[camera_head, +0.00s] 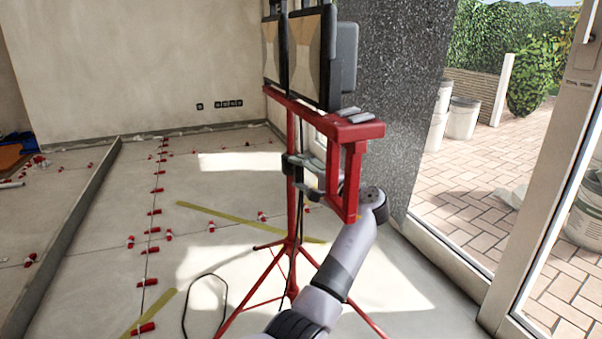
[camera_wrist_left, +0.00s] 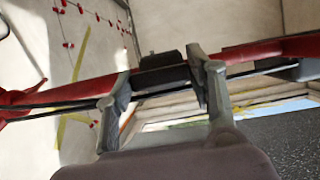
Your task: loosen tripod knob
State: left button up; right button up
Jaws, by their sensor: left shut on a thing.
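A red tripod (camera_head: 293,215) stands on the floor with its legs spread and work lamps on top. A black collar (camera_head: 287,162) sits on its pole; I take the tripod knob to be the dark block there, seen in the left wrist view (camera_wrist_left: 161,62). My left gripper (camera_head: 305,172) reaches it from the right, partly hidden behind the red hanging frame. In the left wrist view its two fingers (camera_wrist_left: 160,72) stand on either side of this dark part, shut on it. Exact finger contact is hard to see. My right gripper is not in view.
The red crossbar (camera_head: 320,122) carries the lamps (camera_head: 300,55), and its red frame (camera_head: 350,185) hangs close to my left wrist. A black cable (camera_head: 205,277) lies on the floor. Red levelling clips (camera_head: 157,190) line the tile joints. A speckled dark wall (camera_head: 390,100) stands behind.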

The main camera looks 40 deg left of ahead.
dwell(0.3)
pick_arm(q)
jog(key=o, duration=1.2)
jog(key=shift+c, duration=0.2)
jog(key=s+d, duration=0.1)
jog(key=d, duration=1.1)
jog(key=shift+f, duration=0.1)
